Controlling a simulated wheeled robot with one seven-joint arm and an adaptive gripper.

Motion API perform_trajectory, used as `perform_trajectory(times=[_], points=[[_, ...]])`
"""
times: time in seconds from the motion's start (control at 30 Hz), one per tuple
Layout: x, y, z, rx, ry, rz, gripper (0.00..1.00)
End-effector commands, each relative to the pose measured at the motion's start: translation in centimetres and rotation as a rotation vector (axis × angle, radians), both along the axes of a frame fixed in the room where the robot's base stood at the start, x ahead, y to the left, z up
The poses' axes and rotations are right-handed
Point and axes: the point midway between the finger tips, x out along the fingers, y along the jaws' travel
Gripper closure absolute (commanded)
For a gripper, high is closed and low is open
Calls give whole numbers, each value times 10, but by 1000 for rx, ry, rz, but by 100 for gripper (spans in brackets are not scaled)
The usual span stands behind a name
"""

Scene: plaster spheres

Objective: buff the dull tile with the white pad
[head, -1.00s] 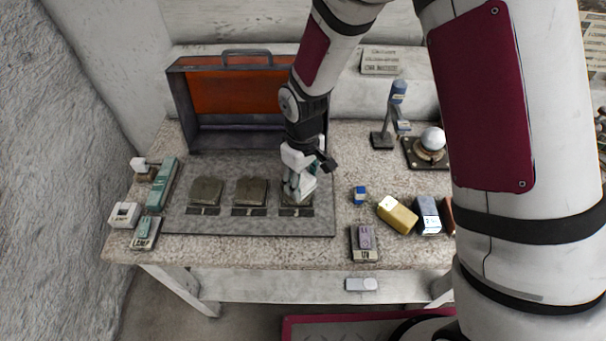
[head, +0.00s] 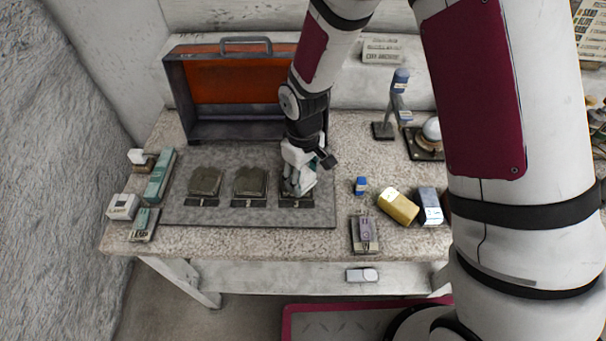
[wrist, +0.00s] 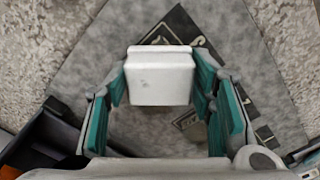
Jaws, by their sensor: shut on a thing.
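My gripper (head: 299,188) is at the right end of a row of tiles on a grey mat (head: 270,215). In the wrist view its teal-lined fingers (wrist: 161,82) are shut on the white pad (wrist: 160,78). The left tile (head: 206,181) and middle tile (head: 250,181) look dull brown-grey, each behind a dark label stand. My gripper and pad hide most of the right-hand place, where a dark label stand (head: 297,203) shows. A dark piece with pale marks (wrist: 188,26) shows behind the pad. I cannot tell whether the pad touches a tile.
An open orange-lined case (head: 235,88) stands behind the mat. A teal block (head: 160,175) and small white blocks lie left. A blue bottle (head: 361,186), yellow block (head: 398,207), blue-white block (head: 429,206) and purple piece (head: 365,231) lie right. A stand (head: 384,130) is behind.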

Motion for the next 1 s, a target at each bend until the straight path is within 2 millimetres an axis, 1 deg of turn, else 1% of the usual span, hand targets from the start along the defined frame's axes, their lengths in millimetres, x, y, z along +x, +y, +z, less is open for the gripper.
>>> perform_trajectory(times=[0.23,0.7,0.87,1.0], points=[[-1,1,-2,0,0,1,82],[-13,13,-2,0,0,0,82],[-11,11,-3,0,0,-1,82],[-6,6,-3,0,0,-1,82]])
